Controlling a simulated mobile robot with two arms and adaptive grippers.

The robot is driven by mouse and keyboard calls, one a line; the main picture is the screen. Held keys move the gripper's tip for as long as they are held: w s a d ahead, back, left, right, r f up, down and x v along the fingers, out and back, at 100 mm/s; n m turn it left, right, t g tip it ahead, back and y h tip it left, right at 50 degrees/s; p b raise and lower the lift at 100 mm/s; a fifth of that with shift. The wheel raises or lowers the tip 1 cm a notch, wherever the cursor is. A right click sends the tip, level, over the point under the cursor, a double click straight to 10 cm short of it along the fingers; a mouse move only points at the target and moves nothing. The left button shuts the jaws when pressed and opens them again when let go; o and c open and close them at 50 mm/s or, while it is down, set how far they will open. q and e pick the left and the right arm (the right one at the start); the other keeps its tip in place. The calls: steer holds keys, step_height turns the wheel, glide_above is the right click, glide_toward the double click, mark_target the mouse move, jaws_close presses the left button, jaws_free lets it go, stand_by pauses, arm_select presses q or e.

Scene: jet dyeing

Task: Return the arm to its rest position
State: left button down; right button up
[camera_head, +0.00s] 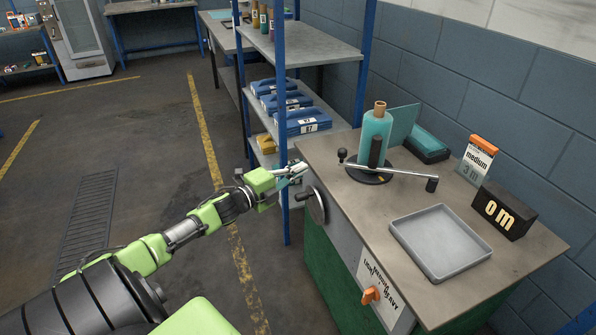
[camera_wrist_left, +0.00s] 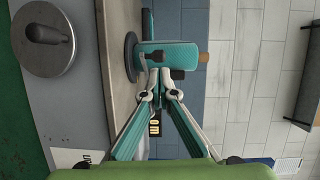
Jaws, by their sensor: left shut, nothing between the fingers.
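My left arm reaches in from the lower left in the head view. The teal bottle (camera_head: 376,128) stands on a dark round base on the bench, apart from the gripper in the head view. My right gripper is not in view.
On the bench are a grey tray (camera_head: 440,243), a black "0 m" block (camera_head: 503,211), a "medium" card (camera_head: 477,160) and a metal lever (camera_head: 400,173). A blue-post shelf with blue cases (camera_head: 302,122) stands behind the gripper. The floor (camera_head: 150,140) at left is clear.

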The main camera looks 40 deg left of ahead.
arm_select(q)
steer(key=shift+s+r, duration=0.1)
stand_by(0.5)
steer(key=s+f+n+g+y, duration=0.2)
steer(key=s+f+n, duration=0.15)
steer(key=f, duration=0.75)
steer(key=s+f+n+g+y, duration=0.1)
steer(key=s+f+n+g, duration=0.3)
steer(key=f, duration=0.8)
steer(key=s+d+f+n+g, duration=0.2)
steer(key=s+d+f+n, duration=0.15)
steer(key=s+f, duration=1)
steer(key=s+d+f+n+g, duration=0.1)
steer(key=s+d+f+g, duration=0.2)
steer(key=s+d+f, duration=0.4)
steer(key=s+d+f+n+g, duration=0.2)
steer(key=s+d+f, duration=0.5)
steer(key=s, duration=0.7)
steer(key=s+d+f+n+g+h, duration=0.1)
steer(key=s+d+f+n+g, duration=0.1)
steer(key=s+d+f, duration=0.5)
steer(key=s+d+g, duration=0.1)
steer(key=s+d, duration=0.1)
steer(key=s, duration=0.2)
steer(key=shift+g, duration=0.3)
